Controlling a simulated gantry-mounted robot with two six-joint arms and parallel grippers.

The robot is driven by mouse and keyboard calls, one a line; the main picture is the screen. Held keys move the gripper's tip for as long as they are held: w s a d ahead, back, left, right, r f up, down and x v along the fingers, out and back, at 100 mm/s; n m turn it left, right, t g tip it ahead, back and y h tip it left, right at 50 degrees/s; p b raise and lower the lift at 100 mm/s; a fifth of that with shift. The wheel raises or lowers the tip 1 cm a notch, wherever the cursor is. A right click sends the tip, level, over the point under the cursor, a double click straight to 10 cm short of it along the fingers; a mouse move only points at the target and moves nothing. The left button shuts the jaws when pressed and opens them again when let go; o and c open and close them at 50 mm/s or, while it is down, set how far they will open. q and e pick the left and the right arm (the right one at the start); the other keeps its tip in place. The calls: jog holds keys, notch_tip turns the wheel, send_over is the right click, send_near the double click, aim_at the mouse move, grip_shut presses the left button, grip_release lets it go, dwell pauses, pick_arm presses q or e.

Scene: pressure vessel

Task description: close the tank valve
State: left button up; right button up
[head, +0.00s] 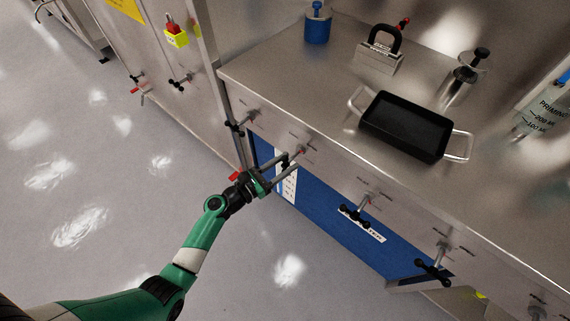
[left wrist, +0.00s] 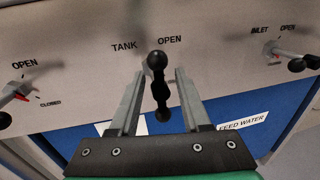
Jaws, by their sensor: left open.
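The tank valve (left wrist: 157,88) has a black bar handle with a ball at each end. In the left wrist view it stands nearly upright under the words TANK and OPEN on the steel panel. My left gripper (left wrist: 160,74) is open, with one finger on each side of the handle. Gaps show between the handle and both fingers. In the head view my left gripper (head: 286,168) is at the front panel below the counter, by the valve stem (head: 301,152). The fingers partly hide the handle there. My right gripper is out of view.
Another valve (left wrist: 15,92) is left of the tank valve, and the inlet valve (left wrist: 290,56) is right. A further valve (head: 436,265) sits along the panel. A black tray (head: 405,125) rests on the counter (head: 300,85). The floor beside my arm is clear.

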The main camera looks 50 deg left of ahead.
pick_arm(q)
jog(key=shift+a, duration=0.1)
grip_shut()
